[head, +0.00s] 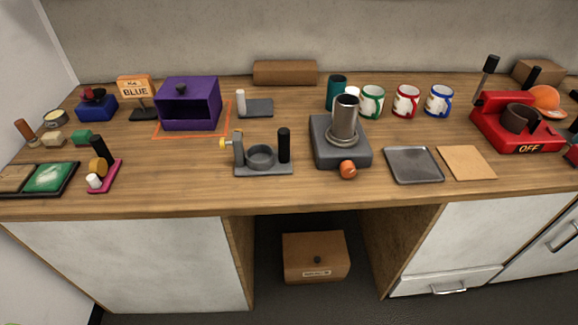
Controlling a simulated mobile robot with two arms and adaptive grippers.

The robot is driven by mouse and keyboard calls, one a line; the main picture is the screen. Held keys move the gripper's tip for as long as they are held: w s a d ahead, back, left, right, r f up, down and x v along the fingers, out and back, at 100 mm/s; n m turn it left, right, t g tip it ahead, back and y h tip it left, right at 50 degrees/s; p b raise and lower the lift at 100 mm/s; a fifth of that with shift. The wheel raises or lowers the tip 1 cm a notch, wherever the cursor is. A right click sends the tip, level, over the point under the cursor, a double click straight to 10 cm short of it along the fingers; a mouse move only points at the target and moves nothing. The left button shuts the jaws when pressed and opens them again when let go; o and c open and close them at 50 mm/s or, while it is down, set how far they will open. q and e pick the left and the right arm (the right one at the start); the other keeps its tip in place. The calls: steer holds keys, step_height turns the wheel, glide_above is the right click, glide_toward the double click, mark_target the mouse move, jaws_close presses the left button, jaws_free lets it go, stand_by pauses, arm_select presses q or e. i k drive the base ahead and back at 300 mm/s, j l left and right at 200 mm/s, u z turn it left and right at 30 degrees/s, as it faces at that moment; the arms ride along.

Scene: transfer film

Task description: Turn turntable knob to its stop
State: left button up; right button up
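A dark grey square base (325,150) stands on the counter right of centre. A metal cylinder (345,118) stands upright on its round top plate. An orange knob (348,170) sits at the base's front edge. This looks like the turntable, but no label confirms it. The knob's turn angle and its stop are too small to tell. Neither of my grippers is in view, and nothing touches the knob.
A grey fixture (263,170) with a black post and yellow knob stands left of the base. A metal tray (413,179) lies to its right. A teal cup (336,92) and several mugs (405,103) stand behind. The counter front (300,193) is clear.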

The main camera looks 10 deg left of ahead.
mark_target(348, 169)
steer(key=i+l+u, duration=0.15)
steer(key=l+u, duration=0.6)
steer(key=u, duration=0.15)
steer(key=l+u, duration=0.85)
